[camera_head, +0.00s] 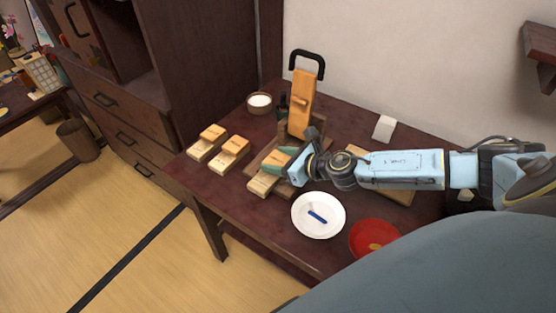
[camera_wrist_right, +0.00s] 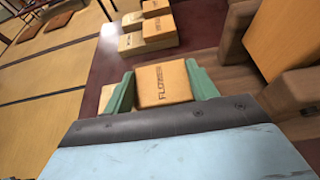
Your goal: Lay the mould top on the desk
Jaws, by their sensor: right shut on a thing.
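The mould top, a pale wooden block with dark lettering, shows in the right wrist view (camera_wrist_right: 165,84) between the green fingers of my right gripper (camera_wrist_right: 161,90). The gripper is shut on it. In the head view my right gripper (camera_head: 280,160) is over the middle of the desk (camera_head: 240,188) and partly hides the mould top. A pale wooden block (camera_head: 261,185) shows just below and left of the fingers; I cannot tell whether the mould top touches it. My left gripper is not in view.
Two similar wooden moulds (camera_head: 206,142) (camera_head: 230,153) stand to the left. An upright wooden tool with a black handle (camera_head: 301,100) is behind the gripper. A white bowl (camera_head: 260,103), a white plate (camera_head: 305,228) with a blue stick, and a red plate (camera_head: 366,245) are around. The desk's front left is clear.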

